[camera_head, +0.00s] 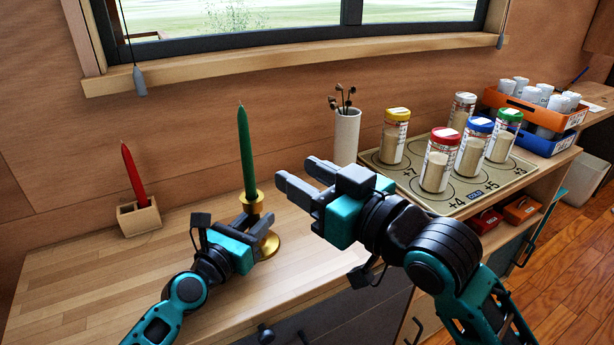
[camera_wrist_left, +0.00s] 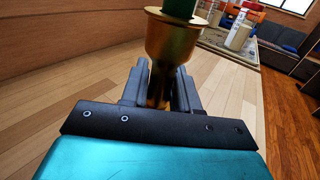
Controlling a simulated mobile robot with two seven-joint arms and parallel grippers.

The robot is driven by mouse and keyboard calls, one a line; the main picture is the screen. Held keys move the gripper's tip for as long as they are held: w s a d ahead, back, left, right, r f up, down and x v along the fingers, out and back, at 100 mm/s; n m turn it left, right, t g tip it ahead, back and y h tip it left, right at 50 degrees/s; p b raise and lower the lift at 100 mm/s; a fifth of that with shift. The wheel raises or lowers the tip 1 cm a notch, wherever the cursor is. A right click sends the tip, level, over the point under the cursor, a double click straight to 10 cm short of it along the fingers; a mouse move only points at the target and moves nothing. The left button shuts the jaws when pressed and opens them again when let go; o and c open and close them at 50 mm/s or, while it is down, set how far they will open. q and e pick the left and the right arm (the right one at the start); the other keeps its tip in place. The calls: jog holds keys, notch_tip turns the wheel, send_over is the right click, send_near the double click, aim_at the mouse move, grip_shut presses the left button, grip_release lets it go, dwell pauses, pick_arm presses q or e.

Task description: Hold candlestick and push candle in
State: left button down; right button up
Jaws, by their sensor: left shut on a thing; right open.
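A brass candlestick (camera_head: 266,244) stands upright on the wooden counter. A green candle (camera_head: 245,150) stands in its cup, looking nearly upright with a slight lean. My left gripper (camera_head: 257,222) is shut on the candlestick's stem below the cup. In the left wrist view the stem sits between the fingers, with the cup (camera_wrist_left: 172,42) above them and only the bottom of the candle (camera_wrist_left: 179,8) in sight. My right gripper (camera_head: 295,178) is open and empty, to the right of the candle. I cannot tell how deep the candle sits in the cup.
A red candle (camera_head: 133,176) leans in a small wooden block (camera_head: 139,219) at the left. A white vase (camera_head: 345,138) stands near the wall. Several lidded jars stand on a mat (camera_head: 453,203) at the right, behind my right arm.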

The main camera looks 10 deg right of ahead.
pick_arm(q)
jog(key=c, duration=0.8)
grip_release()
jog(key=shift+s+a, duration=0.1)
jog(key=shift+s, duration=0.05)
